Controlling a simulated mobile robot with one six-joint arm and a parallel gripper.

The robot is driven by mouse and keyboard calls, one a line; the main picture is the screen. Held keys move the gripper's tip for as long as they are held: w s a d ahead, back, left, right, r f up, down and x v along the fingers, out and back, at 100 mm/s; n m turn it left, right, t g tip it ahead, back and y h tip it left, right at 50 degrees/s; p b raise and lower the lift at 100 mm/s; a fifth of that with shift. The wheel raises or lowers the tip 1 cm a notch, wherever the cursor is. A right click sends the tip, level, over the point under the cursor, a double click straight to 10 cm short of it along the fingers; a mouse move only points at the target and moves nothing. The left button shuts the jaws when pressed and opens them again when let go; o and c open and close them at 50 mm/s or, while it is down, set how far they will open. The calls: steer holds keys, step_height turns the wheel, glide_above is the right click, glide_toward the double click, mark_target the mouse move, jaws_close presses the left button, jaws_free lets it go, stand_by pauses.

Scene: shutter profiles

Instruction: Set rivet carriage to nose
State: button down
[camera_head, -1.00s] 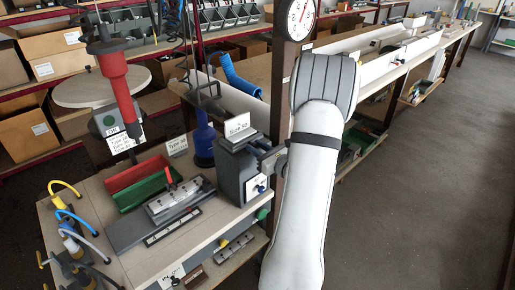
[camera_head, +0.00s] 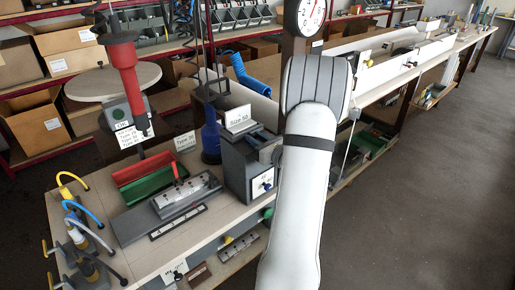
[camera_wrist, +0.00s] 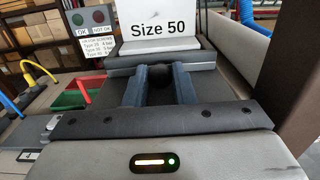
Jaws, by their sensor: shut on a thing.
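In the wrist view, my gripper (camera_wrist: 160,88) has its two blue-grey fingers closed around a dark round knob (camera_wrist: 160,71), directly in front of the "Size 50" sign (camera_wrist: 160,22). In the head view my arm hides the gripper, at the right side of the grey block-shaped device (camera_head: 243,165) that carries this sign. A silver slide block with a row of holes and a red lever (camera_head: 187,194) sits on a grey rail on the bench; I cannot tell if this is the rivet carriage. A red rivet tool (camera_head: 122,65) hangs at the left, its nose pointing down.
A red and green bin (camera_head: 150,180) stands behind the slide block. Several coloured hoses (camera_head: 75,210) rise at the bench's left end. A blue funnel-like part (camera_head: 211,140) stands beside the device. The floor (camera_head: 430,190) right of my arm is clear.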

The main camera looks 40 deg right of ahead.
steer(key=shift+w, duration=0.7)
steer(key=shift+r, duration=0.2)
steer(key=c, duration=1.2)
jaws_free()
steer(key=shift+f, duration=0.15)
steer(key=shift+c, duration=0.2)
steer(key=shift+s, duration=0.1)
steer(key=shift+s+f, duration=0.1)
steer(key=shift+s, duration=0.25)
steer(key=s+b, duration=0.1)
steer(key=s, duration=0.6)
steer(key=shift+b, duration=0.4)
